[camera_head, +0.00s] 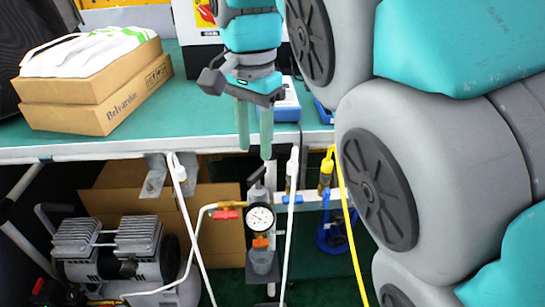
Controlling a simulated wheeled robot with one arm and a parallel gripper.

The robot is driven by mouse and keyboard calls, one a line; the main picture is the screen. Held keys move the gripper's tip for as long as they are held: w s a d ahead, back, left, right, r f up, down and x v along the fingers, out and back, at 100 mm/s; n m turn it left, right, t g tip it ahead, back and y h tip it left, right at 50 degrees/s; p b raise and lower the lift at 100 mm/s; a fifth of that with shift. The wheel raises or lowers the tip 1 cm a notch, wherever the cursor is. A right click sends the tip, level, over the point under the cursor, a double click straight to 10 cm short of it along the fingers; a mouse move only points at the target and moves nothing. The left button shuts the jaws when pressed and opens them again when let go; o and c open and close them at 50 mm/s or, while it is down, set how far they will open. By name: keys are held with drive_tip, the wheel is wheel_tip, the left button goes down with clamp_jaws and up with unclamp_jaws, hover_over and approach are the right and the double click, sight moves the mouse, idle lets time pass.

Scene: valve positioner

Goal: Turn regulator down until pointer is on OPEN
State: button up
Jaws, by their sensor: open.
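The regulator (258,182) stands below the table's front edge, with a dark knob or handle on top and a clear bowl (262,262) underneath. Its round white gauge (260,217) faces me, but the pointer and any OPEN mark are too small to read. My gripper (255,150) hangs above the regulator, pointing down. Its two green fingers are apart with nothing between them. The fingertips look a little above the regulator's top; the depth gap is hard to tell.
A green table (80,135) carries stacked cardboard boxes (95,88) and a blue device (288,105). Below are a compressor (108,250), a red valve handle (228,214), white hoses (190,230) and a yellow hose (350,225) near the regulator. My arm covers the right side.

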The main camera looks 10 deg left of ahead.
sight(256, 173)
drive_tip(key=shift+f, duration=3.9)
drive_tip(key=shift+c, duration=0.4)
clamp_jaws()
